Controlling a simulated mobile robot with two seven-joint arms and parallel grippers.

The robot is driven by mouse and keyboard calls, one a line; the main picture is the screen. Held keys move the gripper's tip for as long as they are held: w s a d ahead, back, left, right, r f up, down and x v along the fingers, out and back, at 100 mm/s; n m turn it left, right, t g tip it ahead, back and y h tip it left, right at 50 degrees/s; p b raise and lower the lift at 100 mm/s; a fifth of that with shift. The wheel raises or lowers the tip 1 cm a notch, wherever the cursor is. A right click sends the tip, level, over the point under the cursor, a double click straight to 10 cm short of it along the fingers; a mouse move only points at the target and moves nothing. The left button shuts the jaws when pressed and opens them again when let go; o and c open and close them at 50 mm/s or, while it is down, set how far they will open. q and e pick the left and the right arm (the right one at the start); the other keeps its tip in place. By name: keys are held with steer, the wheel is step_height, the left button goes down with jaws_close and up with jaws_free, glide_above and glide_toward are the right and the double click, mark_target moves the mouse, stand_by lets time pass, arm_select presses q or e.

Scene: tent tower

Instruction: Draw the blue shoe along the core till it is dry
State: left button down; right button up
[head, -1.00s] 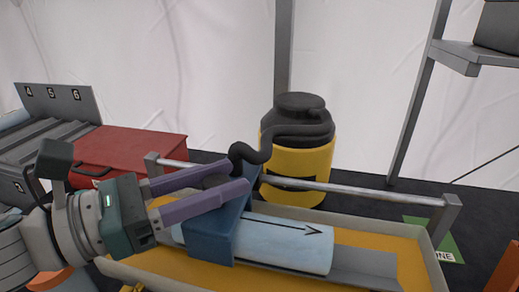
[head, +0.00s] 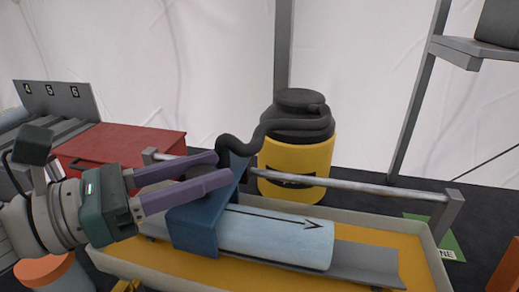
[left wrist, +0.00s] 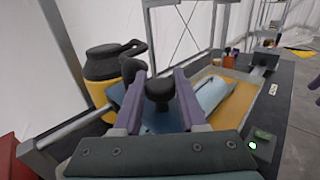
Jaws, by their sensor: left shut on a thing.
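The blue shoe (head: 195,229) straddles the pale blue core (head: 275,239), toward its left end. The core lies in a grey cradle (head: 365,263) in a tray with a yellow floor, and a black arrow on it points right. My left gripper (head: 222,171) is shut on the dark knob on top of the shoe. In the left wrist view the knob (left wrist: 159,90) sits between the purple fingers. The shoe hides the core's left part. A black hose runs from the shoe to a yellow vacuum (head: 295,155).
A metal rail (head: 350,187) runs along the tray's (head: 436,262) back side, in front of the vacuum. A red case (head: 125,150) and a numbered rack (head: 55,98) stand at the left. A green marked patch (head: 440,240) lies right of the tray.

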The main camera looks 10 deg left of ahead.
arm_select(q)
steer(key=a, duration=0.1)
steer(key=a+b, duration=0.1)
steer(key=a, duration=0.1)
steer(key=shift+a+f+b, duration=0.3)
steer(key=shift+a+b, duration=0.05)
steer(key=shift+b, duration=0.05)
steer(key=shift+a+r, duration=0.3)
arm_select(e)
step_height(320, 180, down, 3)
steer(key=shift+a+r, duration=0.1)
steer(key=shift+a, duration=0.05)
arm_select(q)
steer(key=shift+c, duration=2.3)
jaws_free()
